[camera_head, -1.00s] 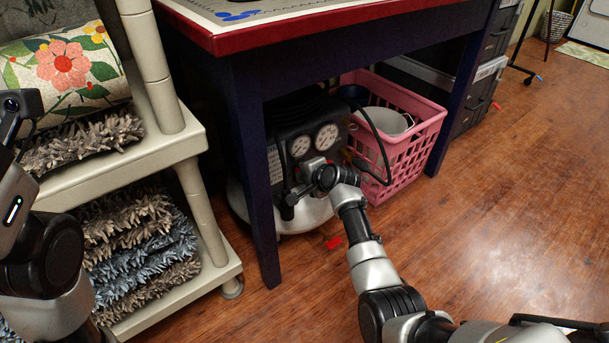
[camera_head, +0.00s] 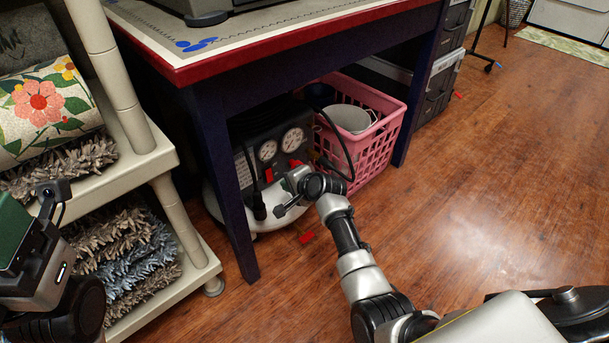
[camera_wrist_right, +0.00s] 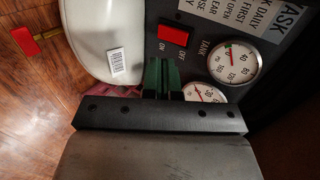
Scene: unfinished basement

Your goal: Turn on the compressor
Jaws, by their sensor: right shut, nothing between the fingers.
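The compressor (camera_head: 262,160) stands under the table, with a dark panel, round gauges and a white tank. My right gripper (camera_wrist_right: 162,75) is shut and empty. Its green fingers point at the panel just below the switch in that view, with no clear contact. In the head view its wrist (camera_head: 318,186) is in front of the compressor and its fingertips are hard to make out. My left gripper (camera_head: 12,232) is partly in view at the left edge, its opening unclear.
The table (camera_head: 290,42) overhangs the compressor, with a dark leg (camera_head: 222,185) close on the left. A pink basket (camera_head: 380,140) stands close on the right. A shelf (camera_head: 150,160) with rugs is at left. The wooden floor (camera_head: 450,190) at right is open.

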